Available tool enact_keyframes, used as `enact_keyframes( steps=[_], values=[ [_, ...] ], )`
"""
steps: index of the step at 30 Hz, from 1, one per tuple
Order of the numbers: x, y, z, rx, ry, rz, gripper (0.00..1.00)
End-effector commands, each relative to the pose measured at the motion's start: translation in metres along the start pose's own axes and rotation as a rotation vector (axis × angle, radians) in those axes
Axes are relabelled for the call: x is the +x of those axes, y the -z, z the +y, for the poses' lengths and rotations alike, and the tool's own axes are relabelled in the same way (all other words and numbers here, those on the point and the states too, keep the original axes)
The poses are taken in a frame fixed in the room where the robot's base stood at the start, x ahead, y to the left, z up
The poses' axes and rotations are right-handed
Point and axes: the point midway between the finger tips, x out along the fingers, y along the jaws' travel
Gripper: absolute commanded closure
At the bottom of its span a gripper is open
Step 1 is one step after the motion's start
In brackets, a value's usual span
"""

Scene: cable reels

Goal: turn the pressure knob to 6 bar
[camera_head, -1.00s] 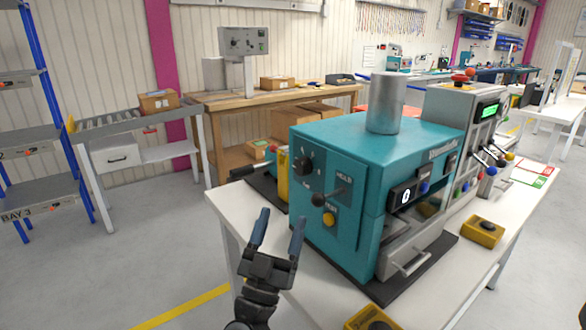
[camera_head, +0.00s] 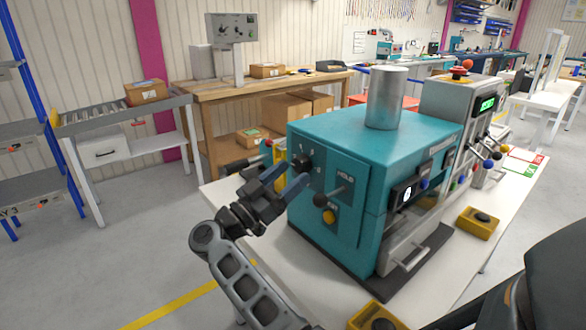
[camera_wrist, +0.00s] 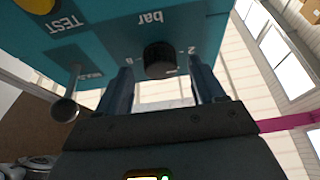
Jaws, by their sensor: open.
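The black pressure knob (camera_head: 301,163) sits on the side panel of the teal machine (camera_head: 390,140). In the wrist view the knob (camera_wrist: 160,60) shows beneath the upside-down word "bar", with scale marks around it. Where its pointer stands is too small to tell. My gripper (camera_head: 288,174) is open, and its fingers reach toward the knob from the left. In the wrist view the fingertips (camera_wrist: 160,75) lie on either side of the knob, with gaps visible, so they do not appear to touch it.
A grey cylinder (camera_head: 386,98) stands on the machine. Yellow button boxes (camera_head: 478,223) are on the white table. Floor left of the table is free.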

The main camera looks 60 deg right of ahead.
Motion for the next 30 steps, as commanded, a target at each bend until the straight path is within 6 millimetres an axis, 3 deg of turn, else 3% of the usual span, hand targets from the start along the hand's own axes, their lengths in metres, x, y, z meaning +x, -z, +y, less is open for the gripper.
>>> enact_keyframes(
  steps=[6, 14, 30],
  values=[
    [0.016, 0.000, 0.000, 0.001, 0.000, 0.000, 0.32],
    [0.018, 0.000, 0.000, 0.001, 0.001, 0.000, 0.32],
    [0.017, 0.000, 0.000, 0.001, 0.001, 0.001, 0.82]
  ],
)
